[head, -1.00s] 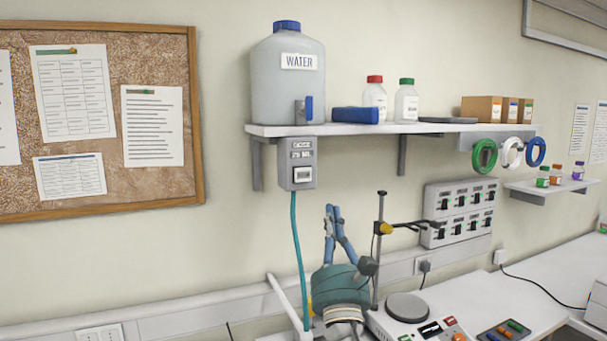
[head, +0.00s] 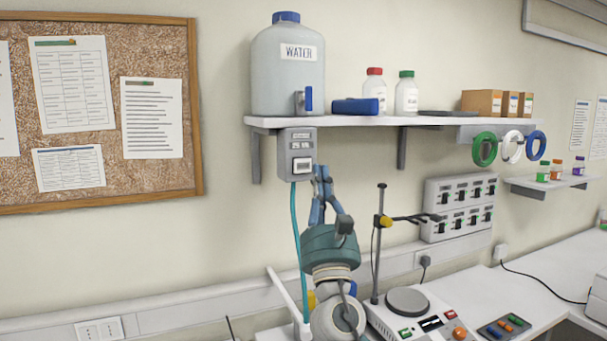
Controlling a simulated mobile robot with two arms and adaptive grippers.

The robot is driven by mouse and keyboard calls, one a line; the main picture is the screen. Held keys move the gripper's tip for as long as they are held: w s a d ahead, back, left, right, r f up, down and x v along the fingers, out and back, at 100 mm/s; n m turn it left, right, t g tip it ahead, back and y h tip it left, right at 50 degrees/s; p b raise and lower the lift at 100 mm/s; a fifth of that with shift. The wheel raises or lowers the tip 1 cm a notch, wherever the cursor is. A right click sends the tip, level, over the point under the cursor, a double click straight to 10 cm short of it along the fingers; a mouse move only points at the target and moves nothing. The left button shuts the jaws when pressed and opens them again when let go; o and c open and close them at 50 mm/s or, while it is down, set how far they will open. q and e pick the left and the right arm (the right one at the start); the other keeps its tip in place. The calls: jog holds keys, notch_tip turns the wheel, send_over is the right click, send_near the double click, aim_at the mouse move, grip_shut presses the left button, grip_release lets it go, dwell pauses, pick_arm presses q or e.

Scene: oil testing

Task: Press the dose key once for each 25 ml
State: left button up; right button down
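The grey dosing box (head: 297,142) hangs under the left end of the shelf, below the water tank (head: 287,75). It has a small display reading about 25 ml, though the text is blurred, and a white dose key (head: 302,167) low on its front. My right gripper (head: 321,171) points up just to the right of the key and below the box's lower right edge. Its blue fingers look closed together and hold nothing. I cannot tell whether the fingertips touch the box. My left gripper is not in view.
A teal hose (head: 295,240) drops from the box behind my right gripper. The shelf (head: 380,121) overhangs above. A stand with a clamp (head: 381,235) and a hotplate (head: 407,302) stand to the right on the bench.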

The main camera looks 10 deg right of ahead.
aim_at(307, 171)
jog(key=shift+w+a+b, duration=0.2)
jog(key=shift+w+b, duration=0.7)
jog(key=shift+w, duration=0.1)
jog(key=shift+w+a+b, duration=0.2)
jog(key=shift+w+b, duration=0.65)
jog(key=shift+w, duration=0.2)
jog(key=shift+w+a+b, duration=0.2)
jog(key=shift+w+b, duration=0.7)
jog(key=shift+w, duration=0.1)
jog(key=shift+w+a+b, duration=0.1)
jog(key=shift+w+b, duration=0.3)
jog(key=shift+w, duration=0.05)
jog(key=shift+w+a+b, duration=0.1)
jog(key=shift+w+b, duration=0.3)
jog(key=shift+b, duration=0.25)
jog(key=shift+s+p, duration=0.5)
jog(key=shift+p, duration=0.55)
jog(key=shift+s, duration=0.4)
